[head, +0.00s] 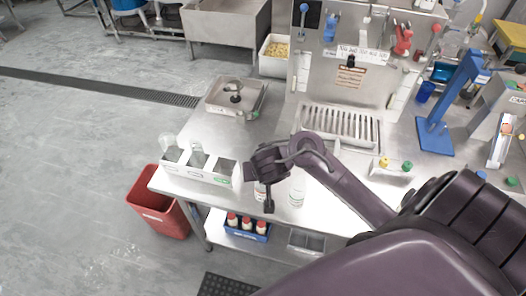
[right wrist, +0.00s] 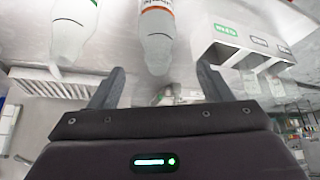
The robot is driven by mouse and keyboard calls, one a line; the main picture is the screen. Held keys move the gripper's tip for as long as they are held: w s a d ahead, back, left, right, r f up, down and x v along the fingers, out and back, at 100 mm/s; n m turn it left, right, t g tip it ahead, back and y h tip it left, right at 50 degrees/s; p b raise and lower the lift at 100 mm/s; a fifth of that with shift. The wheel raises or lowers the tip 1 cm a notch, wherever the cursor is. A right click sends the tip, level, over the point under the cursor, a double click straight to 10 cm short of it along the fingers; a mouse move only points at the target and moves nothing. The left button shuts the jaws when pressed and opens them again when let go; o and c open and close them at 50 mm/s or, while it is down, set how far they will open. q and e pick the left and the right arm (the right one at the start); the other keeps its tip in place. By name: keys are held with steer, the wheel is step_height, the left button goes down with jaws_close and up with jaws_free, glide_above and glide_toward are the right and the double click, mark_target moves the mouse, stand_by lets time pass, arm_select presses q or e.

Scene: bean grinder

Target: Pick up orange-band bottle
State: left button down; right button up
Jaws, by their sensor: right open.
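The orange-band bottle (right wrist: 156,40) is white with an orange stripe and shows inverted in the right wrist view, centred just beyond the fingertips of my right gripper (right wrist: 160,84). The fingers are apart, with nothing between them. In the head view, my right gripper (head: 268,205) is at the counter's front edge and partly hides the orange-band bottle (head: 259,192). A similar green-band bottle (right wrist: 76,30) stands beside it and also shows in the head view (head: 297,196). My left gripper is not in view.
A white three-slot holder (head: 202,176) stands left of the bottles; it also shows in the right wrist view (right wrist: 232,36). A steel tray (head: 214,106) and a drain rack (head: 310,112) sit further back. A blue stand (head: 437,138) is at right. A red bin (head: 146,189) stands on the floor.

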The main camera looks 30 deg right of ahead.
mark_target(263, 185)
steer(key=b+x, duration=0.4)
steer(key=x, duration=0.2)
steer(key=shift+d+f, duration=0.2)
steer(key=shift+f, duration=0.15)
steer(key=shift+w+d+f+b, duration=0.15)
steer(key=shift+w+f+b, duration=0.15)
steer(key=shift+f+b, duration=0.1)
steer(key=shift+c, duration=0.5)
steer(key=c, duration=1.2)
steer(key=shift+r, duration=0.1)
